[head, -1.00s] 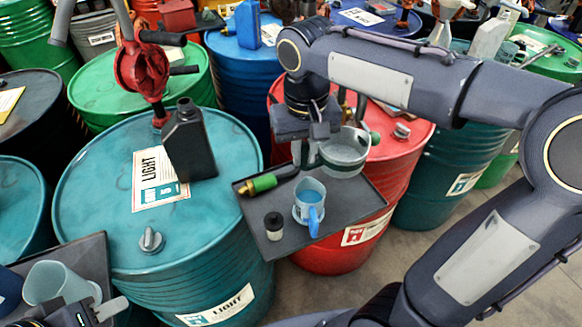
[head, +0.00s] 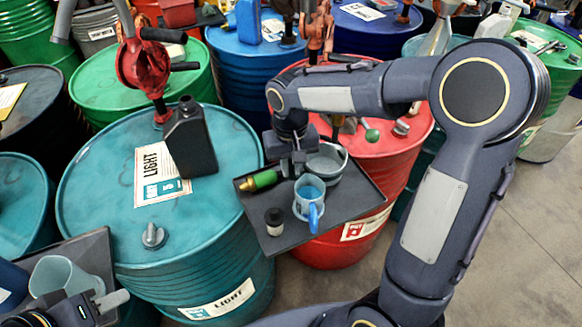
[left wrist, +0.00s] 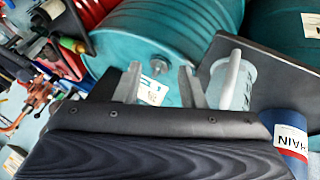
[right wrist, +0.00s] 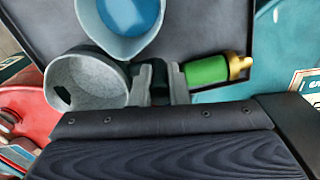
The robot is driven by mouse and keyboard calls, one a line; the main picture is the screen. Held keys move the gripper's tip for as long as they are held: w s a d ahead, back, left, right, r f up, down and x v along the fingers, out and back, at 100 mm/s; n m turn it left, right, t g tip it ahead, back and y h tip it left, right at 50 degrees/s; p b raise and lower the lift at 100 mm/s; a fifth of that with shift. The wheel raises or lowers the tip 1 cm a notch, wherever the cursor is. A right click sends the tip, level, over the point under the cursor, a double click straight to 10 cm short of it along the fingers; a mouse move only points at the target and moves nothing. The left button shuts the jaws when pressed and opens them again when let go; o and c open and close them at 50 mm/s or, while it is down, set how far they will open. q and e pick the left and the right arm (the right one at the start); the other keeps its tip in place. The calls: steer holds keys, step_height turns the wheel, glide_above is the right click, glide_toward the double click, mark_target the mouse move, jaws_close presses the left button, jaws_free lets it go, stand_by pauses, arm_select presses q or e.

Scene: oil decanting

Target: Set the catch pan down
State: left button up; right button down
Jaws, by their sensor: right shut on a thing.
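The catch pan (head: 326,165) is a small round grey metal pan, upright at the back of the dark tray (head: 345,212). My right gripper (head: 298,168) is shut on the pan's left side; in the right wrist view its fingers (right wrist: 160,84) pinch at the edge of the pan (right wrist: 88,82). The pan is at or just above the tray; I cannot tell whether it touches. My left gripper (head: 106,300) is at the lower left; in the left wrist view its fingers (left wrist: 160,84) stand apart with nothing between them.
On the tray, close around the pan, are a jug with blue liquid (head: 308,196), a green brass-ended tool (head: 260,180) and a small black-capped bottle (head: 274,220). A black oil can (head: 190,140) stands on the teal drum (head: 100,215). A clear jug (head: 62,277) is near my left gripper.

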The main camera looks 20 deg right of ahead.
steer(key=shift+f, duration=0.5)
steer(key=shift+f, duration=0.1)
steer(key=c, duration=1.8)
jaws_free()
steer(key=shift+f, duration=0.1)
steer(key=shift+c, duration=0.2)
steer(key=o, duration=0.5)
steer(key=shift+c, duration=0.2)
